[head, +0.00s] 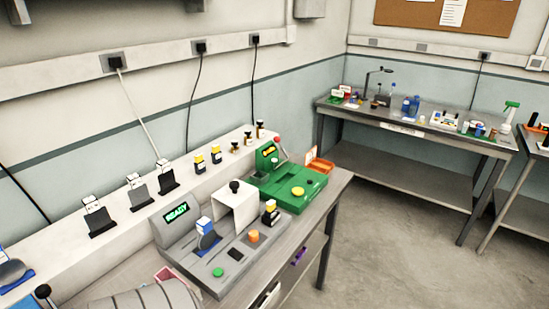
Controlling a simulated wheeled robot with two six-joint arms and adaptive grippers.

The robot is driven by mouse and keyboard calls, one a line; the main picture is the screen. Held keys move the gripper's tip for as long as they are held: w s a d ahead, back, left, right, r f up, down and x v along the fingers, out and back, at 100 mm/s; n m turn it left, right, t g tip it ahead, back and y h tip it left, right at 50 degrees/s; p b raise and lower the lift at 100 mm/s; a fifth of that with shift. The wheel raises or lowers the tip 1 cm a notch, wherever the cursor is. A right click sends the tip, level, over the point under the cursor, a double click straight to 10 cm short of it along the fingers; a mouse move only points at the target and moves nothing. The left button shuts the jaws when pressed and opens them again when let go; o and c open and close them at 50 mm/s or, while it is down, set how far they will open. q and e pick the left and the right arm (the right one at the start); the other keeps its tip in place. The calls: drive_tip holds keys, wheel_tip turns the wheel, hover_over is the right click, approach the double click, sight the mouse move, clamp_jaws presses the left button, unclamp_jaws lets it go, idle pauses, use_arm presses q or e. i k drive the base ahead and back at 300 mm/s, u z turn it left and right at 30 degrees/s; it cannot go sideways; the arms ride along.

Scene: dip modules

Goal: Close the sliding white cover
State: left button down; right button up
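The white cover (238,211) is a box-like hood with a black knob (235,186) on top. It stands on the grey machine (190,262), behind and right of a blue-and-white module (207,234) on the machine's deck. The module is uncovered, and the cover's near-left side looks open. The machine's display (176,211) reads "READY" in green. A green button (218,272), a black square pad (236,254) and an orange knob (253,236) are on the deck.
A small dark bottle (270,214) with a yellow label stands right of the cover. A green machine (290,188) sits farther right. Several modules and bottles line the white ledge (120,216) behind. Another bench (420,128) stands at the back right, with open floor before it.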

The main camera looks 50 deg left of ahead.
sight(239, 196)
drive_tip(key=z, duration=0.05)
drive_tip(key=i, duration=2.7)
drive_tip(key=u, duration=2.7)
